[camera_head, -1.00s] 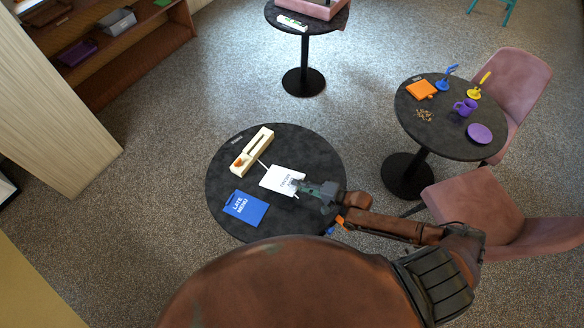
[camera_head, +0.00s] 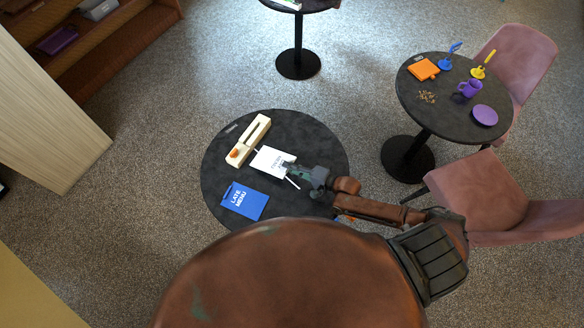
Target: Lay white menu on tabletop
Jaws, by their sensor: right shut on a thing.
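The white menu (camera_head: 268,160) is a flat card with dark print, over the middle of the round dark tabletop (camera_head: 310,135). My right gripper (camera_head: 292,172) is shut on the menu's right edge. I cannot tell whether the menu touches the tabletop or is held just above it. Thin white strips show at its upper left and lower right. The gripper hides part of the menu's right side. My left gripper is not in view.
A blue menu (camera_head: 244,201) lies at the table's front left. A cream wooden holder (camera_head: 248,141) with a slot lies behind the white menu. A second round table (camera_head: 463,123) with cups and a purple plate (camera_head: 485,115) stands right, beside pink chairs (camera_head: 478,188).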

